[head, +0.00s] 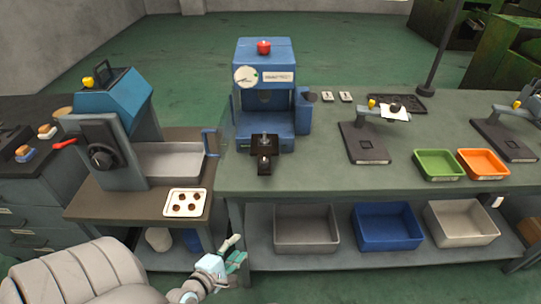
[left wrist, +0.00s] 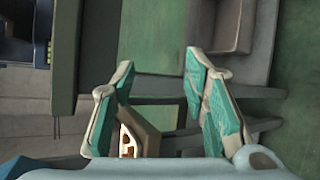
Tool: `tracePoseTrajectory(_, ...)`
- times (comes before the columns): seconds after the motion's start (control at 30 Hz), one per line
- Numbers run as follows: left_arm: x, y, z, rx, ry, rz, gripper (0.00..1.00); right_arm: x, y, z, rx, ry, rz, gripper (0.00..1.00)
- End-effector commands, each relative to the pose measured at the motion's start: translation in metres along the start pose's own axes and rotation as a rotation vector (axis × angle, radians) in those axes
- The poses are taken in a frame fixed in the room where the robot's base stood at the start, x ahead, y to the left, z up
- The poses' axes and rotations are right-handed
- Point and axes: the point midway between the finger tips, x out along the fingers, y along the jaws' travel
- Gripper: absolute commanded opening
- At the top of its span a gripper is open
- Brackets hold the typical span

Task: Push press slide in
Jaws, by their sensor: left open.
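The blue press (head: 252,112) with a red button on top stands on the grey bench in the head view. Its black slide (head: 265,160) sticks out at the front toward me, with a small metal piece upright on it. My left gripper (head: 238,254) is below the bench's front edge, lower and to the left of the slide, and apart from it. The left wrist view shows its two teal-padded fingers (left wrist: 162,95) spread with nothing between them. My right gripper is not in view.
A second blue machine (head: 112,105) stands on the left table, with a white tray (head: 185,203) of round pieces in front. Grey and blue bins (head: 388,228) sit on the lower shelf. Green (head: 438,165) and orange (head: 482,163) trays lie to the right.

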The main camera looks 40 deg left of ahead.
Motion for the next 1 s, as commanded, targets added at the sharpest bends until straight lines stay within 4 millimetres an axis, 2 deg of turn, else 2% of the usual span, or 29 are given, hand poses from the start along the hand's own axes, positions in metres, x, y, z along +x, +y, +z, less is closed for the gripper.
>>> tracePoseTrajectory(0.03, -0.011, 0.065, 0.024, -0.295, -0.059, 0.109, 0.41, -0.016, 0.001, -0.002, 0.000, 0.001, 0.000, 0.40)
tracePoseTrajectory(0.1, -0.027, 0.131, 0.048, -0.721, -0.162, 0.211, 0.41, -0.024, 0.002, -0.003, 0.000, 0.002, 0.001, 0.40)
tracePoseTrajectory(0.2, -0.045, 0.183, 0.070, -1.130, -0.277, 0.257, 0.41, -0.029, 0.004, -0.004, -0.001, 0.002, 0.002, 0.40)
tracePoseTrajectory(0.27, -0.047, 0.196, 0.075, -1.241, -0.308, 0.260, 0.41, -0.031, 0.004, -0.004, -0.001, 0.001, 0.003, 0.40)
tracePoseTrajectory(0.37, -0.035, 0.203, 0.077, -1.277, -0.317, 0.264, 0.41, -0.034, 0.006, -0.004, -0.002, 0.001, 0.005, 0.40)
tracePoseTrajectory(0.7, 0.052, 0.235, 0.085, -1.271, -0.316, 0.264, 0.41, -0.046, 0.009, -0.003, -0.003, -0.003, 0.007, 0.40)
tracePoseTrajectory(0.83, 0.072, 0.241, 0.086, -1.270, -0.315, 0.262, 0.41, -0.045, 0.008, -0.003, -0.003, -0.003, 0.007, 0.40)
tracePoseTrajectory(1.0, 0.084, 0.245, 0.087, -1.270, -0.315, 0.260, 0.41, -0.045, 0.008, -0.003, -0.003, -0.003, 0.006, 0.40)
